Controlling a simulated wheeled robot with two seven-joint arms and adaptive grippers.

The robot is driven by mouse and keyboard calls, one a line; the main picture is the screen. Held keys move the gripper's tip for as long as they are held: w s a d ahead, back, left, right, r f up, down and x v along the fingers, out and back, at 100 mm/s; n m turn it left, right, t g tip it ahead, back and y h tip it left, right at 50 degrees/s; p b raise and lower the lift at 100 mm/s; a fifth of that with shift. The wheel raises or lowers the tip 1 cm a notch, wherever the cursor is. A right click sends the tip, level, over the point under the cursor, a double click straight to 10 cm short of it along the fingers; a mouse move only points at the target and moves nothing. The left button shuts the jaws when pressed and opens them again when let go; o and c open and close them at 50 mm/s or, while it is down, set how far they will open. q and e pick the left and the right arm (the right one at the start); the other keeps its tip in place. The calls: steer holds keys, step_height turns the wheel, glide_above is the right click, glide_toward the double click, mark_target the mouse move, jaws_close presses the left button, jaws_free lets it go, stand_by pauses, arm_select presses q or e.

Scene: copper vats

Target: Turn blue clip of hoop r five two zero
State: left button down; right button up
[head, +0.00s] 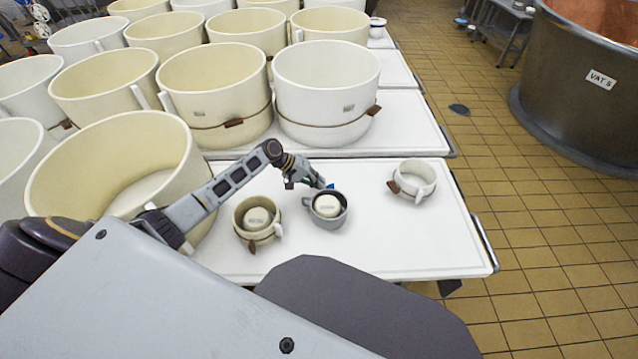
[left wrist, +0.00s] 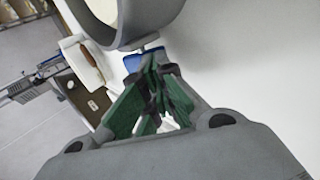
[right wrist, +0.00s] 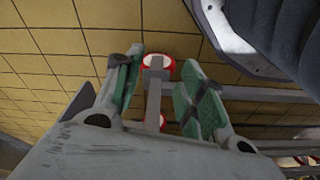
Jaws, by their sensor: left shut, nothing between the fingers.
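A small grey hoop (head: 329,219) stands on the white table around a pale round cheese-like block (head: 326,206). Its blue clip (head: 330,186) is on the far side, beside my left gripper (head: 316,182). In the left wrist view the hoop (left wrist: 120,42) is at the top, with the blue clip (left wrist: 142,58) under its rim. My left gripper (left wrist: 152,78) is shut and empty, its green fingertips right at the clip; I cannot tell whether they touch it. No hoop number is readable. My right gripper (right wrist: 160,80) is open and empty above the floor, outside the head view.
A cream hoop (head: 241,224) around another pale block stands left of the grey one. A white hoop (head: 428,180) stands at the right. Large cream tubs (head: 215,90) crowd the back and left. The table (head: 420,240) is clear at front right. A copper vat (head: 570,100) stands far right.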

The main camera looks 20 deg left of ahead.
arm_select(q)
steer(key=shift+a+f+h+b, duration=0.1)
steer(key=shift+f+h+b, duration=0.2)
steer(key=shift+b, duration=0.15)
steer(key=shift+t+b, duration=0.3)
steer(key=shift+a+f+t+h+b, duration=0.1)
steer(key=shift+f+t+h+b, duration=0.25)
steer(key=shift+h+b, duration=0.7)
arm_select(e)
step_height(320, 180, up, 8)
steer(key=a, duration=0.1)
steer(key=shift+w+a+f+y, duration=0.15)
steer(key=shift+w+a+y, duration=0.15)
steer(key=shift+a, duration=0.05)
arm_select(q)
steer(key=shift+f, duration=0.25)
arm_select(e)
steer(key=shift+s+f, duration=0.1)
steer(key=shift+f, duration=0.2)
steer(key=shift+r, duration=0.15)
steer(key=shift+r, duration=0.1)
